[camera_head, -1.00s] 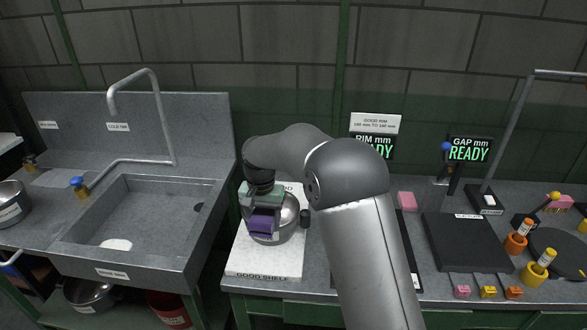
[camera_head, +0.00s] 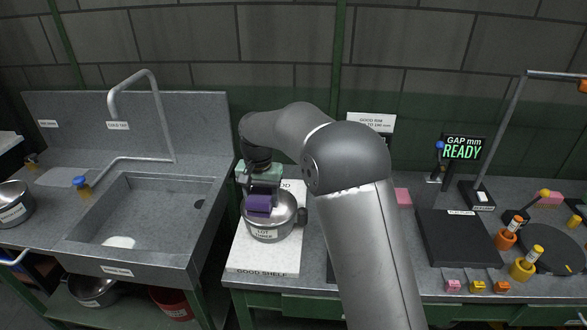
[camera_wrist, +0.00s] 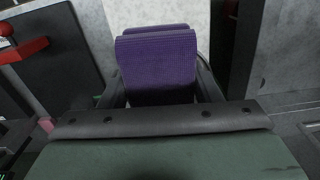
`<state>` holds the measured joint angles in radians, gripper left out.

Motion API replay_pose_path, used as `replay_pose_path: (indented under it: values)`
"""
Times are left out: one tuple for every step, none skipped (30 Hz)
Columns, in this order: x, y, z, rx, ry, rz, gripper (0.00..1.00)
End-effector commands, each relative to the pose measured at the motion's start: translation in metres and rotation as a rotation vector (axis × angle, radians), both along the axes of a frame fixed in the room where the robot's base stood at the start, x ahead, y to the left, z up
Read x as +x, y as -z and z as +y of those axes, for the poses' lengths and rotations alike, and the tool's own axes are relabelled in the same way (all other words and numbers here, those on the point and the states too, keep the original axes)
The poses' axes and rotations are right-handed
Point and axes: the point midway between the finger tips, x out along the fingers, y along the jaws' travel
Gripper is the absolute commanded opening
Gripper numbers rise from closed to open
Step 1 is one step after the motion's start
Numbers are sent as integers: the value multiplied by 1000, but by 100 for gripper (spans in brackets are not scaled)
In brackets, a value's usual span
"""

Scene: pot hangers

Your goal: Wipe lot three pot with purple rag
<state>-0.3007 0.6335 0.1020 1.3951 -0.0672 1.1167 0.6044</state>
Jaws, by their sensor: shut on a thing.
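The purple rag (camera_head: 258,206) is a folded block held between the fingers of my gripper (camera_head: 262,192). In the wrist view the rag (camera_wrist: 157,65) fills the space between the fingers. The lot three pot (camera_head: 268,232) is a steel pot with a "LOT THREE" label and a dark handle on its right. It stands upright on the white good shelf (camera_head: 262,262). The rag is over the front left part of the pot's opening, near the rim. I cannot tell whether it touches the pot. The wrist view shows almost nothing of the pot behind the rag.
A sink (camera_head: 140,220) with a tap is to the left. Another pot (camera_head: 12,203) stands at the far left. A black gap gauge plate (camera_head: 462,238) and orange and yellow pieces are to the right. My arm covers the middle of the bench.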

Motion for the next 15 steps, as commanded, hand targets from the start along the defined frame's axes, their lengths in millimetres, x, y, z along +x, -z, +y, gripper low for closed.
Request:
replay_pose_path:
  values:
    - [0,0,0,0,0,0,28]
    - [0,0,0,0,0,0,28]
    - [0,0,0,0,0,0,28]
    - [0,0,0,0,0,0,28]
    - [0,0,0,0,0,0,28]
    - [0,-1,0,0,0,0,28]
    - [0,-2,0,0,0,-1,28]
    - [0,-3,0,1,0,-1,28]
    - [0,-5,0,1,0,-1,28]
    - [0,-7,0,1,0,-1,28]
    - [0,-10,0,1,0,-1,28]
    - [0,-13,0,1,0,-1,28]
    - [0,-16,0,1,0,-1,28]
    - [0,-18,0,1,0,-1,28]
    - [0,-22,0,1,0,-1,28]
